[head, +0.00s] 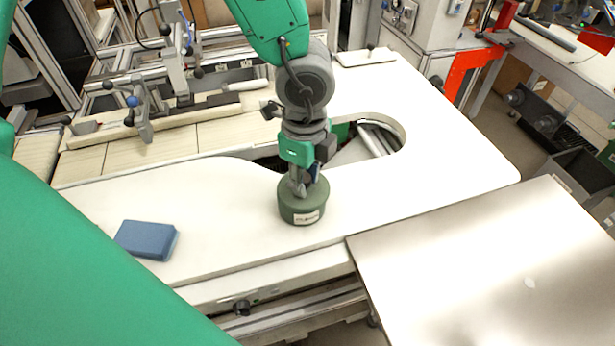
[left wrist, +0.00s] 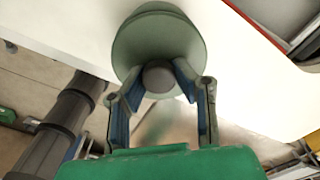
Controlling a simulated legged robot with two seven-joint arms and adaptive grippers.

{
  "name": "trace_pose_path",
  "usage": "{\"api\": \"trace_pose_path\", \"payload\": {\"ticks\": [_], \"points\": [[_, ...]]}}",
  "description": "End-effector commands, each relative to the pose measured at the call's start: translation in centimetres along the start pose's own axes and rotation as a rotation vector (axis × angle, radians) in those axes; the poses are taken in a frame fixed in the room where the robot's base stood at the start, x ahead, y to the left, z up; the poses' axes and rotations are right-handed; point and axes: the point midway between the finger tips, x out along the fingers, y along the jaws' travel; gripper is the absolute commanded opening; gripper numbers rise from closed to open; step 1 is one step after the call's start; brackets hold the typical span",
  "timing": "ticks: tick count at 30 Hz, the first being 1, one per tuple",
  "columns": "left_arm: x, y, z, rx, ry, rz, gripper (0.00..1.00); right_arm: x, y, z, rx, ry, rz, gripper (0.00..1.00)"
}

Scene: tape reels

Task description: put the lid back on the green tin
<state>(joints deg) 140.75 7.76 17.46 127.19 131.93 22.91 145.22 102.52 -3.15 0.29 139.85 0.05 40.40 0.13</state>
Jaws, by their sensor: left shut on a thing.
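The green tin (head: 302,212), a short round can with a white label on its front, stands upright on the white worktop. My left gripper (head: 303,187) is directly above it, pointing down. In the left wrist view the gripper (left wrist: 158,74) is shut on the dark knob (left wrist: 158,77) of the green lid (left wrist: 160,45), with a finger on each side. The lid is over the top of the tin, and part of the tin shows behind it (left wrist: 158,7). I cannot tell whether the lid is fully seated. My right gripper is not in view.
A blue box (head: 146,239) lies on the worktop (head: 225,215) left of the tin. A cutout (head: 392,128) opens behind the tin to the right. A bare metal sheet (head: 490,270) is at the front right. The worktop around the tin is clear.

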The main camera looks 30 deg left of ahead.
Motion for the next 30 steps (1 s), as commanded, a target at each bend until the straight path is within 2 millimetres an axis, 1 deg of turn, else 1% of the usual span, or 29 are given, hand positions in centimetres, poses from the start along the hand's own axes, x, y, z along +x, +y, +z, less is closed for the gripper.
{"api": "trace_pose_path", "payload": {"ticks": [6, 18, 28, 29, 30], "points": [[0.0, 0.0, 0.1, 0.000, -0.003, -0.001, 0.00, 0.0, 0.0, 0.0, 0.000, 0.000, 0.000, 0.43], [0.3, 0.0, 1.1, -0.001, 0.001, 0.000, 0.00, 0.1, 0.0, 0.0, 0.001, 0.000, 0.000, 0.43], [0.3, 0.0, 1.0, 0.000, -0.001, -0.001, 0.00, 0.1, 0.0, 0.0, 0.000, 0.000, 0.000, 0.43], [0.3, 0.0, 1.0, 0.000, -0.001, -0.001, 0.30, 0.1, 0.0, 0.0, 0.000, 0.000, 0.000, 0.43], [0.2, 0.0, 1.0, 0.000, -0.001, -0.001, 0.44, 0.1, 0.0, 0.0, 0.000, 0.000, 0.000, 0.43]]}}
